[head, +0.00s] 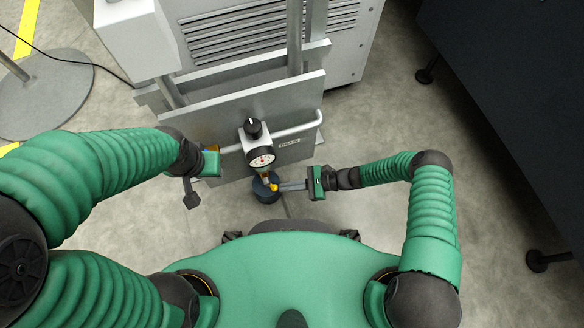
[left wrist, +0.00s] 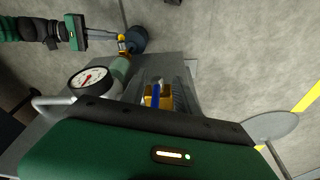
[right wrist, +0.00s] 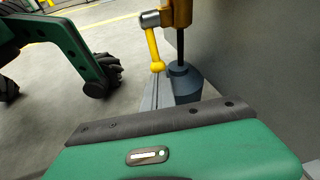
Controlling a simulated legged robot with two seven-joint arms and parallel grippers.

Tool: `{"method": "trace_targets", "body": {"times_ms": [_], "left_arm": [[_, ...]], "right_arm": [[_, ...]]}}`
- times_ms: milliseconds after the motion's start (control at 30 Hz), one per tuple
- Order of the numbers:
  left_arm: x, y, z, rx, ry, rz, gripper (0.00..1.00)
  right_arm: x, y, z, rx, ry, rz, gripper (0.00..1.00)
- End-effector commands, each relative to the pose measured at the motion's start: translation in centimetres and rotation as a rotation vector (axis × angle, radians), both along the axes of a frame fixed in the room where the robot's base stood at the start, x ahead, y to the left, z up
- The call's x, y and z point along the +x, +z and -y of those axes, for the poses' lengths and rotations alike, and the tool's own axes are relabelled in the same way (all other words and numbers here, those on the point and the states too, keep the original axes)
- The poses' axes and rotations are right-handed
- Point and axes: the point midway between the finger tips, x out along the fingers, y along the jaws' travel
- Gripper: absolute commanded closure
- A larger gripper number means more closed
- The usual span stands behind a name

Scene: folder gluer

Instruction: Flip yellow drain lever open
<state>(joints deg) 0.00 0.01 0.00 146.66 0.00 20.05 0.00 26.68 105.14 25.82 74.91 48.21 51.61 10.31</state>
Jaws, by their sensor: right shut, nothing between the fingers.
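The yellow drain lever (right wrist: 153,45) hangs down from a silver hub on the brass valve (right wrist: 180,12) in the right wrist view, its round end lowest. In the head view its yellow end (head: 273,187) shows just off my right fingertips. My right gripper (head: 281,187) is shut and empty; its fingertips (right wrist: 157,92) are right at the lever's round end, and I cannot tell whether they touch.
A dark blue container (head: 264,190) stands on the floor under the valve. A round gauge (head: 261,157) with a black knob (head: 253,128) above it sits before the grey panel (head: 290,98). A white pipe (head: 300,128) runs right.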

Motion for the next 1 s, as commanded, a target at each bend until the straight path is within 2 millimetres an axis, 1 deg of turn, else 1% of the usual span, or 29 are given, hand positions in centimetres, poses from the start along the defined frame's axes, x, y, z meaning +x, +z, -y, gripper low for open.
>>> {"method": "trace_targets", "body": {"times_ms": [33,267,600,900,1000], "left_arm": [[0.0,-0.2,0.0,0.0,0.0,0.0,0.64],[0.0,0.0,0.0,0.0,0.0,0.0,0.64],[0.0,1.3,0.0,0.0,0.0,0.0,0.64],[0.0,1.2,0.0,0.0,0.0,0.0,0.64],[0.0,1.4,0.0,0.0,0.0,0.0,0.64]], "right_arm": [[-0.1,-0.3,-0.2,0.001,-0.001,0.0,1.0],[0.0,0.0,-0.1,-0.001,0.0,-0.001,1.0],[0.0,1.5,-0.1,-0.001,-0.001,-0.001,1.0],[0.0,1.5,-0.1,-0.002,0.0,-0.001,1.0],[0.1,1.6,0.2,-0.002,-0.001,-0.001,1.0]]}}
